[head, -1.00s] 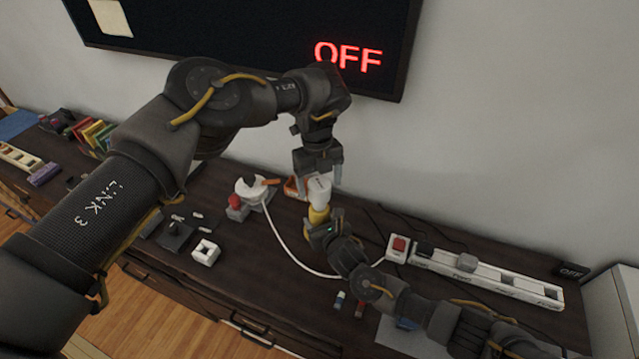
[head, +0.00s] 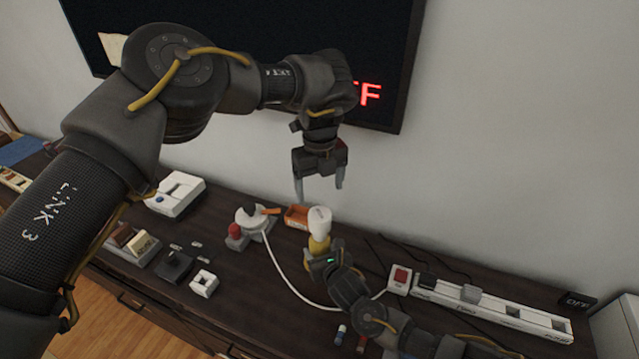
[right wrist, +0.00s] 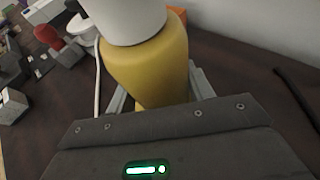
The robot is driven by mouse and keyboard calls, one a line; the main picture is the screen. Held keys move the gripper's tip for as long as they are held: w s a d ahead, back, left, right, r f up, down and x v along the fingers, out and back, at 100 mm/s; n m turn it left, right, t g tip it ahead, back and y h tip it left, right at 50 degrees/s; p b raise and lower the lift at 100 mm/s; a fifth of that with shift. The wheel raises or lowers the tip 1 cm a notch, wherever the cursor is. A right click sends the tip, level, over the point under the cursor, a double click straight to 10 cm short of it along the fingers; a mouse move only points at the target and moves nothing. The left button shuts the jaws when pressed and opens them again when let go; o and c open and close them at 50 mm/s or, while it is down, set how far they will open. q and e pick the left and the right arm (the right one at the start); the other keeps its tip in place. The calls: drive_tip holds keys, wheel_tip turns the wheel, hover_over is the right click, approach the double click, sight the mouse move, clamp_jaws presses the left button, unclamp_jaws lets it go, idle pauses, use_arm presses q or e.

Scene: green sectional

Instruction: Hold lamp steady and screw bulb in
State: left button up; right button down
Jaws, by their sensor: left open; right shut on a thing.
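I cannot tell how deep the bulb sits. My left gripper (head: 320,195) is open and empty, pointing down just above the bulb and apart from it.
A white power strip (head: 490,305) with a red switch (head: 400,276) lies to the right. A white cable loops across the desk. The wall screen shows red lettering (head: 367,94).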

sight(320, 214)
use_arm(q)
wheel_tip(320, 214, down, 12)
drive_tip(key=shift+r, duration=0.2)
idle(0.4)
drive_tip(key=c, duration=1.2)
drive_tip(key=o, duration=1.2)
wheel_tip(320, 214, up, 12)
use_arm(e)
drive_tip(key=shift+c, duration=2.4)
unclamp_jaws()
